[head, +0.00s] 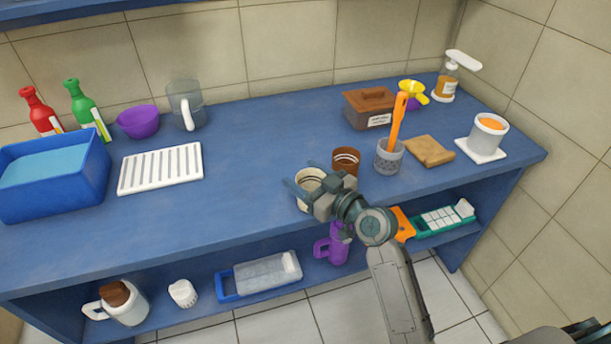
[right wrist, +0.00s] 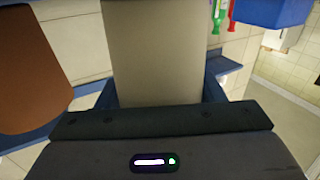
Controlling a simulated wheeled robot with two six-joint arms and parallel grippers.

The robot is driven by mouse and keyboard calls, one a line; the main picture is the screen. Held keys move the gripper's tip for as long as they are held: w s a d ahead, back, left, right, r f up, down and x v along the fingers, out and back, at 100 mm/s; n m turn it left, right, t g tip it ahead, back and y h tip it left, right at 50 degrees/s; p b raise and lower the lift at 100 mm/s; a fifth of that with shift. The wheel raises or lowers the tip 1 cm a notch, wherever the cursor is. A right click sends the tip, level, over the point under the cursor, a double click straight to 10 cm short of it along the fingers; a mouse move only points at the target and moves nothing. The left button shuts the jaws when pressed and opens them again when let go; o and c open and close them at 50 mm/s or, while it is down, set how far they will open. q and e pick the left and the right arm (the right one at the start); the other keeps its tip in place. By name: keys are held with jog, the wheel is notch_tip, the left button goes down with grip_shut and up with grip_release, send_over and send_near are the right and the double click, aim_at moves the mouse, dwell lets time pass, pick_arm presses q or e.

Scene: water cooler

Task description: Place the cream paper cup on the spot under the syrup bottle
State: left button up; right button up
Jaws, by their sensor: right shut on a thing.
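The cream paper cup (head: 309,178) stands upright near the front edge of the blue counter. My right gripper (head: 312,190) is shut on it, and the gripper body hides part of its front. In the right wrist view the cup's pale wall (right wrist: 150,55) fills the space between the fingers. I cannot tell whether the cup touches the counter. The syrup bottle (head: 446,84), amber with a white pump top, stands at the back right. No clearly marked spot shows under it. My left gripper is out of view.
A brown cup (head: 346,161) stands close right of the cream cup, with a grey holder (head: 389,157) beyond it. A brown box (head: 370,109), a folded brown cloth (head: 430,150) and a white tub (head: 487,131) on a pad occupy the right side. The counter's middle is clear.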

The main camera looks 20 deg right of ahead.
jog(key=o, duration=0.9)
jog(key=shift+f, duration=0.1)
jog(key=shift+o, duration=0.2)
